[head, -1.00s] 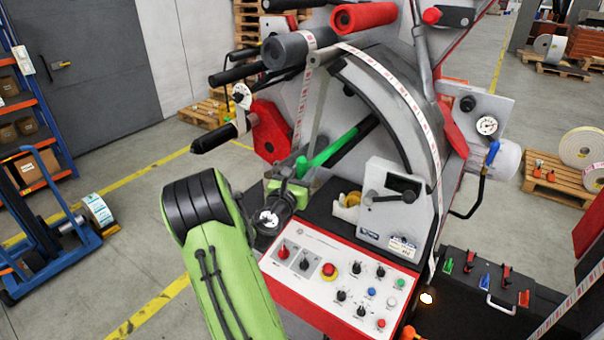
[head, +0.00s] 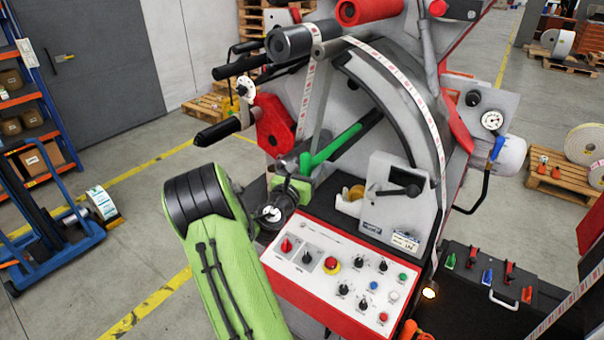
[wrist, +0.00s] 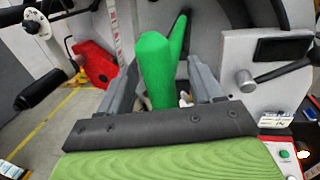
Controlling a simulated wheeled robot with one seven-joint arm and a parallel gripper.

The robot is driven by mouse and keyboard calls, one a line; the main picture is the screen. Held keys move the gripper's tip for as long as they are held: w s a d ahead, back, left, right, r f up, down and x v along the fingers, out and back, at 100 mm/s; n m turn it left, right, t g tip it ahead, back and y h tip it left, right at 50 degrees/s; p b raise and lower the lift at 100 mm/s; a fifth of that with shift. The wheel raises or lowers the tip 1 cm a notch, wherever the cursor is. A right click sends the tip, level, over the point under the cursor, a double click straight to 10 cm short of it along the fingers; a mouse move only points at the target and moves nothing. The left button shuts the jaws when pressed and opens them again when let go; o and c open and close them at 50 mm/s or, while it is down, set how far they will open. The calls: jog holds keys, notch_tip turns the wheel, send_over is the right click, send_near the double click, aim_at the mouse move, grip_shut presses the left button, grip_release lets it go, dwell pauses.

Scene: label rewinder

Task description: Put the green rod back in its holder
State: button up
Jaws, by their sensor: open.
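A green rod (head: 335,145) slants up to the right across the grey face of the machine, and its upper part meets a dark bar. Its lower end is thicker and close to my gripper (head: 292,180). In the wrist view a thick green piece (wrist: 157,72) stands between the two grey fingers of my gripper (wrist: 160,88), with a thinner green part leaning right behind it. My gripper is open, with a finger on each side of the green piece. I cannot tell whether either finger touches it. I cannot make out which part is the rod's holder.
The control panel (head: 345,270) with knobs and buttons lies below my gripper. A grey box with a lever (head: 395,200) stands to the right. A red bracket (head: 274,124) and a black handle (head: 217,132) are at the left. A black case (head: 490,275) with coloured pieces sits lower right.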

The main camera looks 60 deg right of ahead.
jog(key=s+a+b, duration=0.1)
jog(key=a+b, duration=0.6)
jog(key=a, duration=0.8)
jog(key=shift+a+f, duration=0.25)
jog(key=shift+a, duration=0.05)
